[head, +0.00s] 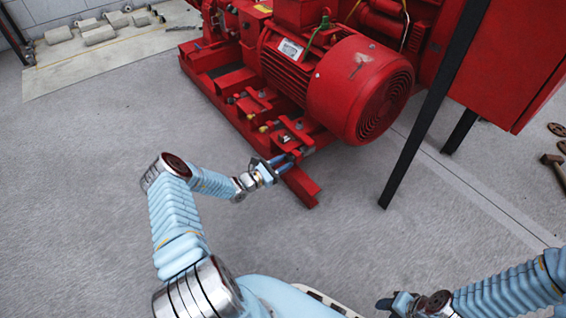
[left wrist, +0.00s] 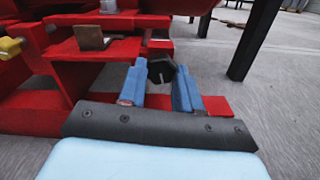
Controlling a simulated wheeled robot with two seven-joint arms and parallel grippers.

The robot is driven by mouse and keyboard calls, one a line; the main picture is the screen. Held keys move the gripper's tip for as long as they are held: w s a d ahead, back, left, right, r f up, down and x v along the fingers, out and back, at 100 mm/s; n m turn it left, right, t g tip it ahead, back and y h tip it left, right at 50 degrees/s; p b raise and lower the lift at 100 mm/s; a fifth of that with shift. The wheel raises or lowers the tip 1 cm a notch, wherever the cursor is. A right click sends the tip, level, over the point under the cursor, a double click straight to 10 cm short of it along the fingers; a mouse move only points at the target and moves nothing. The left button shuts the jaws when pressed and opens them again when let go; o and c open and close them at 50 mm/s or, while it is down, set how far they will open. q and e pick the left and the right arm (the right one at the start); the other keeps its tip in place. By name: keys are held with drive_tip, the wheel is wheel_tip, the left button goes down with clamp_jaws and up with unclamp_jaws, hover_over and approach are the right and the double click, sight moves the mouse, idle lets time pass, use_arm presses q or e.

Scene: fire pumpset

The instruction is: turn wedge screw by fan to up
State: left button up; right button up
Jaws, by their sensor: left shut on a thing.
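The wedge screw by the fan shows in the left wrist view as a dark hex head (left wrist: 161,70) with a pale line on its face. It sits at the end of the red base frame. My left gripper (head: 286,160) is at this frame end, below the fan end of the red motor (head: 362,90). In the left wrist view its two blue fingers (left wrist: 160,86) are on either side of the screw head, shut on it. In the head view the screw is hidden by the gripper. My right gripper (head: 389,303) is at the bottom right, only partly visible, away from the pump.
The red base frame (head: 306,192) has a corner sticking out just below my left gripper. A red cabinet (head: 520,60) on black legs (head: 425,125) stands right of the motor. A yellow-headed bolt (left wrist: 10,46) shows at left. The grey floor in front is clear.

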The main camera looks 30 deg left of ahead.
use_arm(q)
drive_tip(key=shift+f+m, duration=0.1)
drive_tip(key=shift+m, duration=0.7)
drive_tip(key=o, duration=1)
drive_tip(key=shift+o, duration=0.2)
drive_tip(key=p+v, duration=0.1)
drive_tip(key=v, duration=1.3)
drive_tip(key=shift+p, duration=0.4)
drive_tip(key=shift+w, duration=0.1)
